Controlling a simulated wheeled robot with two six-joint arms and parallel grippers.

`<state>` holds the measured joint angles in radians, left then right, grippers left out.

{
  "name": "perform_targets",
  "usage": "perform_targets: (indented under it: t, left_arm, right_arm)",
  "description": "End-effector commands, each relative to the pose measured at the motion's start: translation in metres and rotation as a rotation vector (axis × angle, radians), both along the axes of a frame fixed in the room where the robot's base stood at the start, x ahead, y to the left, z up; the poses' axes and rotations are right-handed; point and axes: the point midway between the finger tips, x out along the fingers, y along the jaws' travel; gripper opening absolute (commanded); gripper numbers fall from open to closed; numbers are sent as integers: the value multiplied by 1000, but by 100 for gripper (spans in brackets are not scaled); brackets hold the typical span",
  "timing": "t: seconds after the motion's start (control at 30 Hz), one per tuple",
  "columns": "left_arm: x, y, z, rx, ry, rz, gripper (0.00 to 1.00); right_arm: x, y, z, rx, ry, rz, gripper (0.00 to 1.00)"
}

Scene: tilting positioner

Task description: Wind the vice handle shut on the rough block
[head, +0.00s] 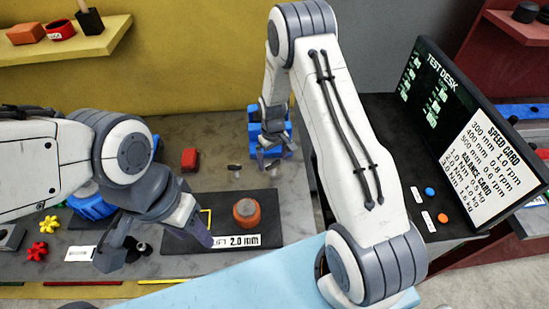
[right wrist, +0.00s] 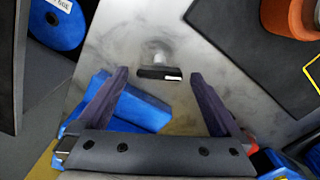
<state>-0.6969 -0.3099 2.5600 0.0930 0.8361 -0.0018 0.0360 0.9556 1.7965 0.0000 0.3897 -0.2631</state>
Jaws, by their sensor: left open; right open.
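A blue vice-like body (head: 268,128) stands at the back of the grey bench, partly hidden by my right gripper (head: 276,160). Its blue parts also show in the right wrist view (right wrist: 135,108). My right gripper is open and empty above the bench. In the right wrist view a black bar on a pale metal stem (right wrist: 158,73) shows between its fingertips, not visibly gripped; I cannot tell if it is the vice handle. My left gripper (head: 157,254) is open at the front left.
An orange-brown cylinder (head: 246,213) stands on a dark mat (head: 262,232) marked 2.0 mm. Yellow and red star knobs (head: 37,250) lie at the left. A test-desk screen (head: 470,125) with two buttons stands right. Some bare bench shows between mat and vice.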

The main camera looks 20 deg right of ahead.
Motion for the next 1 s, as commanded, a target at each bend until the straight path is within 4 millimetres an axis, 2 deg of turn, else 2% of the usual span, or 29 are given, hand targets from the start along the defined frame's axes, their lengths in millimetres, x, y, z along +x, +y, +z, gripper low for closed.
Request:
perform_targets:
  t: [0.2,0.43,0.47,0.6,0.67,0.87,1.0]
  left_arm:
    - [0,0,4,0,0,-1,50]
    - [0,0,4,0,0,-1,50]
    - [0,0,4,0,0,-1,50]
    - [0,0,4,0,0,-1,50]
    - [0,0,4,0,0,-1,50]
    - [0,0,-6,0,0,1,50]
    - [0,0,-5,0,0,1,50]
  right_arm:
    - [0,0,-12,0,0,-1,100]
    - [0,0,-13,0,0,-1,100]
    - [0,0,-13,0,0,-1,92]
    - [0,0,-13,0,0,-1,39]
    - [0,0,-13,0,0,-1,19]
    - [1,0,-15,-1,-2,-41,19]
    - [0,0,-12,0,-1,-55,19]
